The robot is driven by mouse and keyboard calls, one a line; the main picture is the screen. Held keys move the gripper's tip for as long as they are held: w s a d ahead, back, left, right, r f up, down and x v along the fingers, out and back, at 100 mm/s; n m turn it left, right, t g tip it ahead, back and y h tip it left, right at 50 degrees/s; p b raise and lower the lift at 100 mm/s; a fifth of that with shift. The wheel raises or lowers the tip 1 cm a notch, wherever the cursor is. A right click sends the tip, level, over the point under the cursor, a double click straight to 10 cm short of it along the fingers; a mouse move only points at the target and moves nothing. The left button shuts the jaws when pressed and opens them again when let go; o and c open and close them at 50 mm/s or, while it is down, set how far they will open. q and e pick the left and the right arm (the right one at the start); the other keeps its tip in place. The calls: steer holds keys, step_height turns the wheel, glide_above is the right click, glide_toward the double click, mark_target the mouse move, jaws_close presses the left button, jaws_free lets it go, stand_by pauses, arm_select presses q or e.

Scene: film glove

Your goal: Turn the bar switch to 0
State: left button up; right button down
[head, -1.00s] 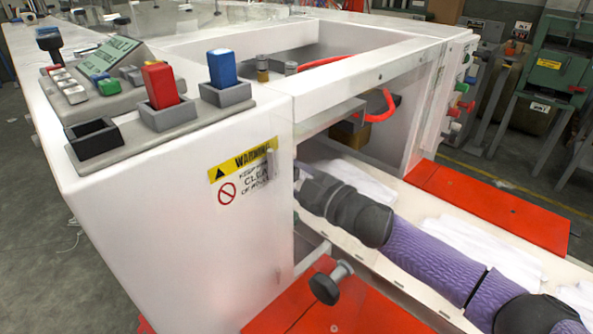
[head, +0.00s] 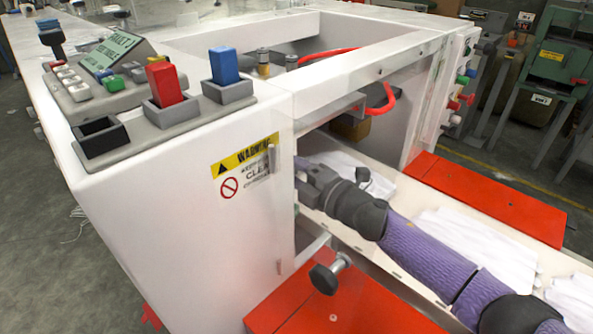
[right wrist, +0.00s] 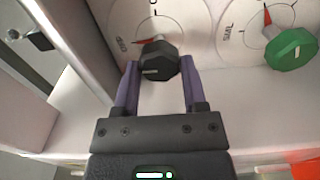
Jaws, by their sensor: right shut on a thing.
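In the right wrist view a black faceted knob (right wrist: 158,60) sits on a pale round dial plate on the white panel, with a small red pointer at its left side. A mark, 0 or C, shows above it; the label left of it is hard to read. My right gripper (right wrist: 157,75) has its two purple fingers closed on the sides of this knob. In the head view my right arm reaches in from the right, with the gripper (head: 312,182) at the white machine's inner side; the knob is hidden there. My left gripper is not in view.
A green knob (right wrist: 291,49) with its own dial stands to the right of the black one. A grey upright post (right wrist: 75,40) is close on the left. In the head view, red and blue rocker switches (head: 163,83) top the machine (head: 180,220). White cloths (head: 460,240) lie under my arm.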

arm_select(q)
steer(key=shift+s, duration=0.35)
arm_select(e)
steer(key=shift+f, duration=0.1)
steer(key=shift+c, duration=0.7)
jaws_free()
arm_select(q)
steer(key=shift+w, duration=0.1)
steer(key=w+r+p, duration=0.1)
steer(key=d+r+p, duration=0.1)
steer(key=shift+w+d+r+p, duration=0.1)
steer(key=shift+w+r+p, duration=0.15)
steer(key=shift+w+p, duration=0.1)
arm_select(e)
steer(key=v, duration=1)
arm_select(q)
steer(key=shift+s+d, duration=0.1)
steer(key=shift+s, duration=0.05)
